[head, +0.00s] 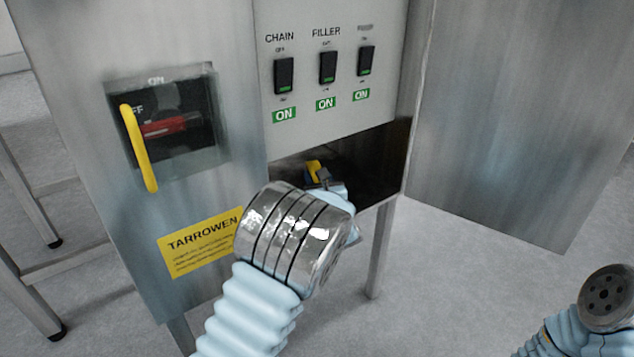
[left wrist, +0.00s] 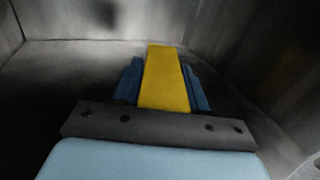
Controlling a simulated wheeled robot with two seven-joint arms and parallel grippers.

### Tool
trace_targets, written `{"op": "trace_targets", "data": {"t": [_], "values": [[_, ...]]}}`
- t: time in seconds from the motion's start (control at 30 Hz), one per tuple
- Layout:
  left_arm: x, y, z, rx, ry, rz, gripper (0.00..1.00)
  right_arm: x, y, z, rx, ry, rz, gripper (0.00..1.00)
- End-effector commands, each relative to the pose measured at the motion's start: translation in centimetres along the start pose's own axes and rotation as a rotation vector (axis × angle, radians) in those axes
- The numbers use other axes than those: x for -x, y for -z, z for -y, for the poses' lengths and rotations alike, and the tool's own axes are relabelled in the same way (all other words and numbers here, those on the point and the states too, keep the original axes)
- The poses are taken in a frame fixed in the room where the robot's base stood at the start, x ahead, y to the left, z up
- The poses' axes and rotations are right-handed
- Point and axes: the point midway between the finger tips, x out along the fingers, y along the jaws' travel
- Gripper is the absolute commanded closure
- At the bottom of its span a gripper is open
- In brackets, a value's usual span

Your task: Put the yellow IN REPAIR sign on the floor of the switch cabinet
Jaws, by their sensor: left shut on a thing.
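The yellow sign (head: 313,168) shows only as a small piece at the fingertips of my left gripper (head: 320,180), inside the opening of the switch cabinet (head: 385,158). In the left wrist view the yellow sign (left wrist: 165,80) stands between the two blue fingers of my left gripper (left wrist: 163,82), which is shut on it. No lettering on it can be read. The dark cabinet floor (left wrist: 60,75) lies around and beyond it. I cannot tell whether the sign touches the floor. My right arm's end (head: 606,298) shows at the lower right, but its fingers are out of view.
Above the opening is a panel (head: 390,105) with three black switches over green ON labels. The open cabinet door (head: 530,120) stands at the right. Cabinet walls (left wrist: 265,50) close in around the gripper.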

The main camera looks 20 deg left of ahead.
Motion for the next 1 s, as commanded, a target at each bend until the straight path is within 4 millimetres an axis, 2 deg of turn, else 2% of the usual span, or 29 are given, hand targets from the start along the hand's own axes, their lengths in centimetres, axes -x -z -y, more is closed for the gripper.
{"op": "trace_targets", "data": {"t": [0.3,0.33,0.47,0.8,0.87,1.0], "values": [[0.0,0.3,0.0,0.001,0.001,0.000,0.89,-0.2,0.0,-0.1,0.000,0.000,-0.001,0.57],[0.0,0.1,0.0,0.001,0.001,0.000,0.53,-0.1,0.0,0.0,0.000,0.000,-0.001,0.57],[0.0,0.1,0.0,0.001,0.001,0.000,0.33,-0.1,0.0,0.0,0.000,0.000,-0.001,0.57],[0.1,-0.2,0.1,0.001,0.001,0.000,0.32,0.2,0.0,0.1,0.000,0.000,0.000,0.57],[0.8,-0.1,0.1,0.001,0.002,-0.002,0.32,0.2,0.0,0.1,0.000,0.000,0.000,0.57],[3.5,-0.2,0.1,0.001,0.005,-0.002,0.32,0.5,0.0,0.2,0.000,0.000,0.001,0.57]]}}
